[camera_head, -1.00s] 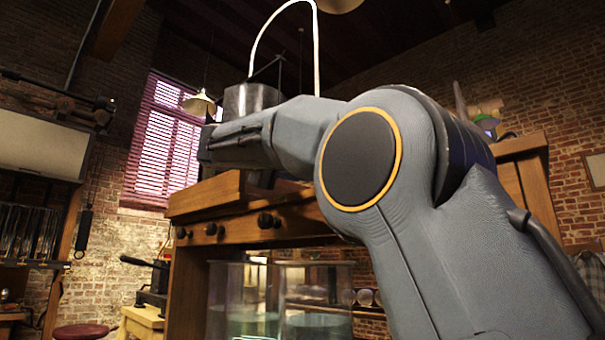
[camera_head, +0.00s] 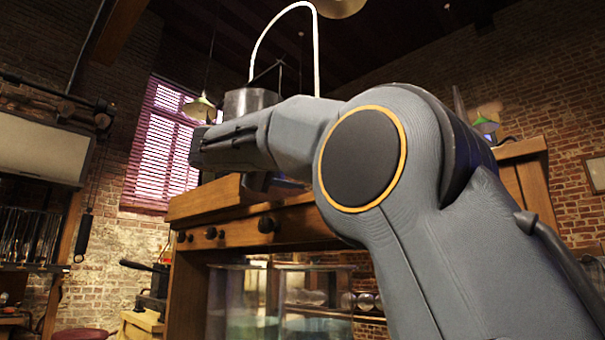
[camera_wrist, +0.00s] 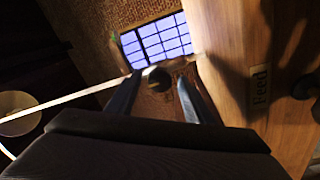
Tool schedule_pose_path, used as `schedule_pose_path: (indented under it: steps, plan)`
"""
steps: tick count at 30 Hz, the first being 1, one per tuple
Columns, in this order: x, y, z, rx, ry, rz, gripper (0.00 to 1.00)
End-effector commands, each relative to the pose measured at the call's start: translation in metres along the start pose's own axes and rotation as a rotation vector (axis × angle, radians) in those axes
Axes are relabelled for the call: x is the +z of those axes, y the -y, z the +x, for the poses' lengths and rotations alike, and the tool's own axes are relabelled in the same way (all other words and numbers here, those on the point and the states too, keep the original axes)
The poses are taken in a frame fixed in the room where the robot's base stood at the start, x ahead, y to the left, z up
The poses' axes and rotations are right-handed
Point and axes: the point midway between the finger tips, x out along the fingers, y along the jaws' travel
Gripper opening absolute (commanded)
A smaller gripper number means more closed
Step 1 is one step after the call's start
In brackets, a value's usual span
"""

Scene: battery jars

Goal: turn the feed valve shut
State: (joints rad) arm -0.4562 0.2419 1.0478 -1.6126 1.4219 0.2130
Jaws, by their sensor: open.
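In the wrist view, my gripper (camera_wrist: 161,82) is open, its two fingers apart. A "Feed" label (camera_wrist: 260,86) is on the wooden panel right of my gripper. I cannot tell which knob there is the feed valve. My gripper's fingers are hidden behind my arm in that view.
Glass jars (camera_head: 240,300) stand under the cabinet's front rail. A metal vessel (camera_head: 250,101) with a white tube (camera_head: 316,50) is above the cabinet, behind my arm. A shuttered window (camera_head: 160,150) and brick walls are behind. Open space lies left of the cabinet.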

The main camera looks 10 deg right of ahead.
Motion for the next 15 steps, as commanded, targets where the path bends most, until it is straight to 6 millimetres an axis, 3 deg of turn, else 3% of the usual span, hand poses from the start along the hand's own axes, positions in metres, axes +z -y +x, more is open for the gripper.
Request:
schedule_pose_path:
  steps: [9, 15]
  plan:
    - [-0.001, 0.0, -0.05, -0.001, -0.003, 0.0, 0.47]
    - [0.0, 0.0, -0.06, 0.0, -0.001, 0.0, 0.47]
